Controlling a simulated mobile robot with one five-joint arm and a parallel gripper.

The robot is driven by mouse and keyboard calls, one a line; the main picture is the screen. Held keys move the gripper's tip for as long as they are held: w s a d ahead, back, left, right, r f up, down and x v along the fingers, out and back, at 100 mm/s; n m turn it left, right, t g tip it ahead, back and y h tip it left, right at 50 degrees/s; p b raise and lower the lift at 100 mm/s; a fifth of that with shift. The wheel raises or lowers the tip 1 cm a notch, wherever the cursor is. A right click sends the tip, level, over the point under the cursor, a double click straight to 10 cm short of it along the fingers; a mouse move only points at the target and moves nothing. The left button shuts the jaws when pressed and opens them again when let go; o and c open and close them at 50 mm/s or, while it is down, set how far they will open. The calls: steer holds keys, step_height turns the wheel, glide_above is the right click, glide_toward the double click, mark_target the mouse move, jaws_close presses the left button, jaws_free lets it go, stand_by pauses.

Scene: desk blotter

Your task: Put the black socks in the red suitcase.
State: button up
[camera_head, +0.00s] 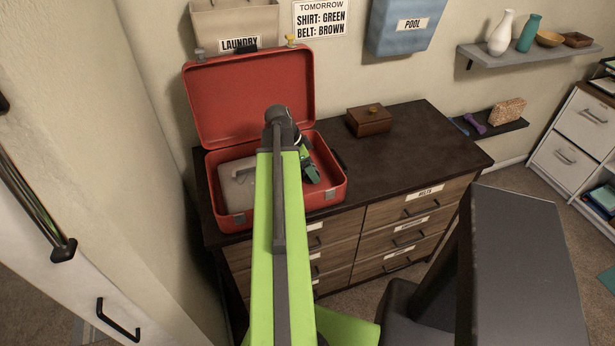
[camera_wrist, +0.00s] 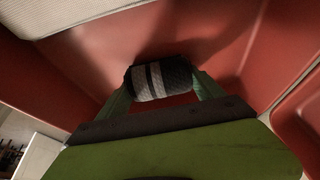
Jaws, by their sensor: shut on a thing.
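The red suitcase (camera_head: 331,184) stands open on the dark dresser top, its lid (camera_head: 245,95) leaning up against the wall. My gripper (camera_head: 311,168) is low inside the right part of the suitcase, partly hidden by my arm in the head view. In the wrist view, my gripper (camera_wrist: 162,84) is shut on a rolled bundle of black socks (camera_wrist: 178,77) with light grey stripes. Red suitcase walls (camera_wrist: 225,40) surround the bundle. I cannot tell whether the socks touch the suitcase floor.
A beige folded item (camera_head: 238,182) lies in the left part of the suitcase. A brown wooden box (camera_head: 369,121) sits on the dresser (camera_head: 430,150) to the right. The dresser's right side is clear. Laundry (camera_head: 235,22) and pool (camera_head: 404,25) bins hang on the wall.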

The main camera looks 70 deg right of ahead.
steer(key=shift+f, duration=0.2)
steer(key=o, duration=1.4)
steer(key=shift+r, duration=0.1)
steer(key=shift+c, duration=0.2)
steer(key=shift+r, duration=0.1)
steer(key=shift+r+p, duration=0.2)
steer(key=shift+p, duration=0.2)
steer(key=p+v, duration=1)
steer(key=v, duration=0.1)
steer(key=shift+w+r+p, duration=0.2)
steer(key=shift+r+p, duration=0.1)
steer(key=shift+p, duration=0.05)
steer(key=shift+a, duration=0.15)
